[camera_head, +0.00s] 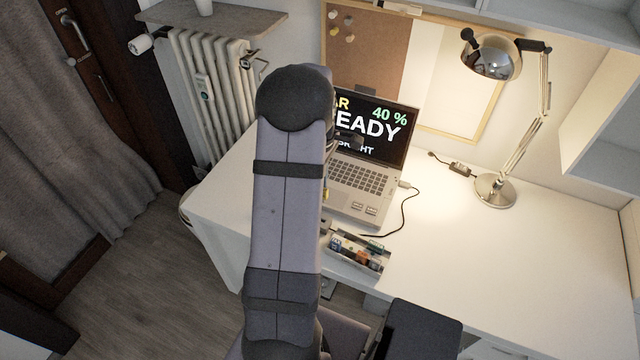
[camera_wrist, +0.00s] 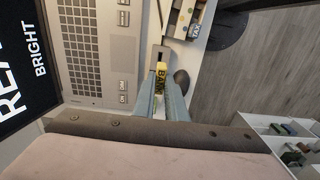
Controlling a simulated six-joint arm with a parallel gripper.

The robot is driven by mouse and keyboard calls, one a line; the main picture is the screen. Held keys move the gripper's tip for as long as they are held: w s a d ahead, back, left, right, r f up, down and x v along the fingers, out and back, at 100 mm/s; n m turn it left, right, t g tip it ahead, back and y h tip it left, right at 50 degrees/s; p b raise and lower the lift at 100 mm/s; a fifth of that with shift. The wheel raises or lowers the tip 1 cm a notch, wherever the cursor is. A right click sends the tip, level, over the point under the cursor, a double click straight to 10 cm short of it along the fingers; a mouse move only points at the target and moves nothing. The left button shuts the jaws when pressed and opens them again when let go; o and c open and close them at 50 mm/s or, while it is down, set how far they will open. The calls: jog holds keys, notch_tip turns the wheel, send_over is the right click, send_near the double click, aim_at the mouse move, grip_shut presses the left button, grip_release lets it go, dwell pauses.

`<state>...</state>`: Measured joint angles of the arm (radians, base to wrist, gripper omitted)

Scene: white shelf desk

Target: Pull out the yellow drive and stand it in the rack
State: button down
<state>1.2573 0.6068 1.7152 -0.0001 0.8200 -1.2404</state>
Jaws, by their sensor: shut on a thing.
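The yellow drive (camera_wrist: 160,70), with dark lettering that seems to read "BANK", is between the fingertips of my gripper (camera_wrist: 160,84) in the wrist view. The gripper is shut on it. A grey piece lies just past the drive's far end; I cannot tell whether the drive is still joined to the laptop (camera_wrist: 98,50). The rack (camera_wrist: 194,18) holds several small labelled drives at the top of the wrist view.
The open laptop (camera_head: 345,205) shows "READY" and "40 %". A black cable runs from its right side across the desk (camera_head: 470,250). A desk lamp (camera_head: 494,190) stands at the back right. The desk's right part is clear. A white shelf unit (camera_wrist: 270,124) shows low in the wrist view.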

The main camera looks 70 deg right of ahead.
jog(key=shift+r+p, duration=1.45)
jog(key=shift+r, duration=0.4)
jog(key=shift+s, duration=0.1)
jog(key=s+a+f+b, duration=0.1)
jog(key=s+a+f, duration=0.1)
jog(key=s+f, duration=0.4)
jog(key=s, duration=0.4)
jog(key=shift+s+m+b, duration=0.15)
jog(key=shift+m+b, duration=0.25)
jog(key=shift+f+b, duration=1.85)
jog(key=shift+f, duration=1.1)
jog(key=shift+f+b, duration=0.75)
jog(key=shift+f, duration=1.05)
